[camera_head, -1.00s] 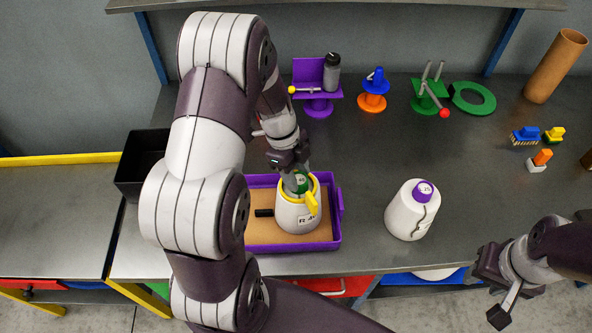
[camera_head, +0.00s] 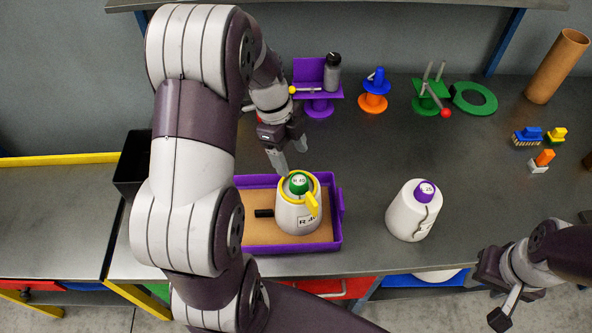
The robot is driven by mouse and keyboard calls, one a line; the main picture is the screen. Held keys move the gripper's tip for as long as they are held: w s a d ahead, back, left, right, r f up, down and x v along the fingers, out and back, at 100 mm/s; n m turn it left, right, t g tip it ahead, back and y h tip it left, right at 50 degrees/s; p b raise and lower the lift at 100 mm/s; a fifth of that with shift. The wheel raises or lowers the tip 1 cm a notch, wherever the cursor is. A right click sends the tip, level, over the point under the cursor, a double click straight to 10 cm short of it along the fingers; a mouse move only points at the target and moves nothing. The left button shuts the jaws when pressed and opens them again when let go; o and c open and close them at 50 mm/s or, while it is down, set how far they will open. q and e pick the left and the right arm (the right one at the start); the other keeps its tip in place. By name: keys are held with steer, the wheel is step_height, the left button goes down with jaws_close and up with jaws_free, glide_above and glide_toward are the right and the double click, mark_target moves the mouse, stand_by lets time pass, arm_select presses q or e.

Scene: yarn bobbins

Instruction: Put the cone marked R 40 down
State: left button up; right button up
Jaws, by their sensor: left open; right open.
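The cone marked R 40 (camera_head: 293,217) is white, with a green top, a yellow ring and a yellow tab. It stands upright in the purple tray (camera_head: 338,226) on the tray's brown floor. My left gripper (camera_head: 291,158) is open and empty, above and just behind the cone, apart from it. My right gripper (camera_head: 500,290) is open and empty at the lower right, off the table's front edge. Part of the tray's left side is hidden by my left arm.
A second white cone with a purple top (camera_head: 408,215), marked L 25, leans slightly right of the tray. A short black object (camera_head: 263,213) lies in the tray left of the cone. A purple stand, orange-blue spool (camera_head: 373,92) and green stand (camera_head: 428,97) line the back.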

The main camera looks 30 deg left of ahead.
arm_select(q)
steer(key=p+v, duration=0.3)
steer(key=v, duration=0.3)
steer(key=s+d+f+n+t+y, duration=0.1)
steer(key=s+d+n, duration=0.8)
steer(key=n, duration=0.9)
steer(key=shift+f+t+y, duration=0.3)
steer(key=shift+f+y, duration=0.55)
steer(key=shift+y, duration=0.15)
steer(key=shift+s+d, duration=0.1)
steer(key=shift+d, duration=0.05)
